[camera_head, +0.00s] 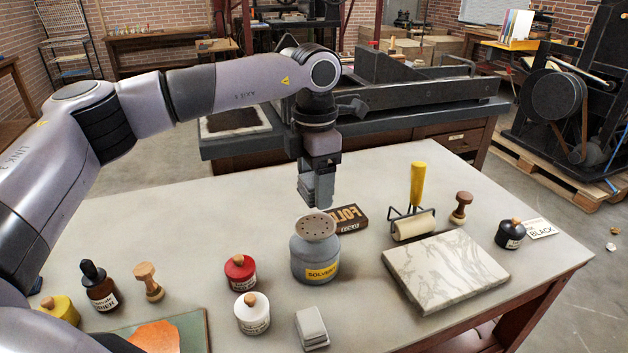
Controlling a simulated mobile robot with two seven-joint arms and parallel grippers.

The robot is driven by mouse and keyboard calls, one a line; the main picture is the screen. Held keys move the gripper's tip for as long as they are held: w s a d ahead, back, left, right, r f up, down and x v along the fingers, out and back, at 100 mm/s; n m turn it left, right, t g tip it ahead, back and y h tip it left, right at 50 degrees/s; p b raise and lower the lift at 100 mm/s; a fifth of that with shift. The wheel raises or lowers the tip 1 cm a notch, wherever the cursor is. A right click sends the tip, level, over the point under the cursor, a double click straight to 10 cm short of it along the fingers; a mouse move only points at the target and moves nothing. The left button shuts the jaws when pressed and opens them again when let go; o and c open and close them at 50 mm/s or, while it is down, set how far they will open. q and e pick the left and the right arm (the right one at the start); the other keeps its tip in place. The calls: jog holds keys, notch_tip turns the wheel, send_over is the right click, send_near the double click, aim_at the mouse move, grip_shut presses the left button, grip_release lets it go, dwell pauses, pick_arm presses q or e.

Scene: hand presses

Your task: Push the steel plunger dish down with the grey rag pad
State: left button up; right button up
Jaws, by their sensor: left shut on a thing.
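The solvent can (315,262), a grey round vessel with a yellow label, stands upright on the table. Its perforated plunger dish (316,228) forms the top and looks brownish in this light. My left gripper (318,192) points down just above the dish in the picture, with a thin gap between them. It is shut on the grey rag pad (305,190), whose folded layers show beside the finger. The finger partly hides the pad. How far the pad is above or behind the dish is hard to tell. My right gripper is out of view.
A red-lidded jar (240,273) and a white jar (252,314) stand left of the can. A pale folded block (311,328) lies in front. Behind the can is a dark box (349,217); a roller (413,226) and marble slab (445,270) are right.

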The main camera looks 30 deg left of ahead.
aim_at(315, 226)
pick_arm(q)
notch_tip(315, 226, down, 5)
jog(key=b, duration=0.3)
jog(key=shift+b, duration=0.3)
jog(key=shift+f, duration=0.35)
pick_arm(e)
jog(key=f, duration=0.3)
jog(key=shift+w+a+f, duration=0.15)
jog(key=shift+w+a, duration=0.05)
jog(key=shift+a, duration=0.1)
pick_arm(q)
jog(key=shift+f+b, duration=0.55)
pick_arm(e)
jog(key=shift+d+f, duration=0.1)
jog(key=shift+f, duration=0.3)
pick_arm(q)
jog(key=shift+f+b, duration=0.3)
jog(key=shift+f, duration=0.25)
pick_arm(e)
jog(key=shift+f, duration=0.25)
pick_arm(q)
jog(key=shift+f, duration=0.15)
dwell(0.7)
jog(key=shift+r+p, duration=2.65)
jog(key=shift+r, duration=0.95)
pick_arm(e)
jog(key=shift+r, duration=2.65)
